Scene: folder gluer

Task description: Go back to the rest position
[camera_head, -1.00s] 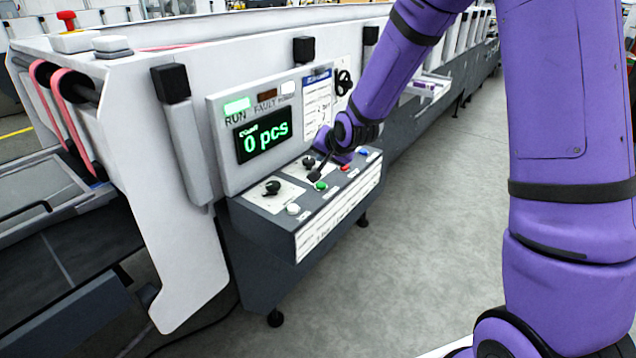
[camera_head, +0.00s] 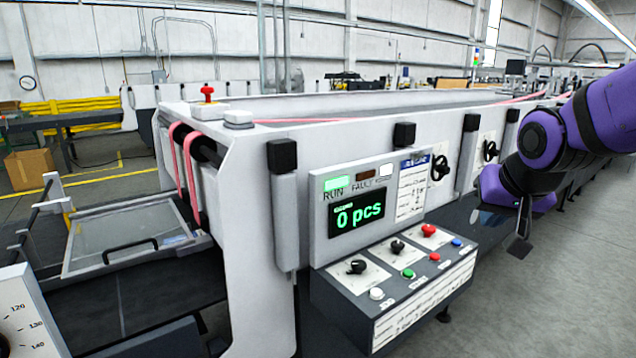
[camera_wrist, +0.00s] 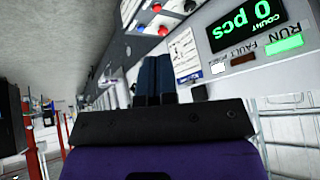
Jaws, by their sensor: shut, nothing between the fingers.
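My gripper (camera_head: 520,245) hangs in free space to the right of the folder gluer's control box, clear of the buttons, with my purple arm reaching in from the right edge. In the wrist view my gripper (camera_wrist: 154,64) shows two dark fingers lying side by side with nothing between them. The control panel (camera_head: 322,222) has a lit green RUN lamp (camera_head: 337,182) and a display (camera_head: 357,215) reading 0 pcs. The sloped box below carries a green button (camera_head: 408,274), a red mushroom button (camera_head: 429,230), a blue button (camera_head: 457,243) and black knobs.
The long white machine frame (camera_head: 255,200) runs back to the right, with a black handwheel (camera_head: 439,168) on its side. A red emergency button (camera_head: 207,91) tops its left end. Grey floor (camera_head: 560,290) is open at right. A cardboard box (camera_head: 30,168) stands far left.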

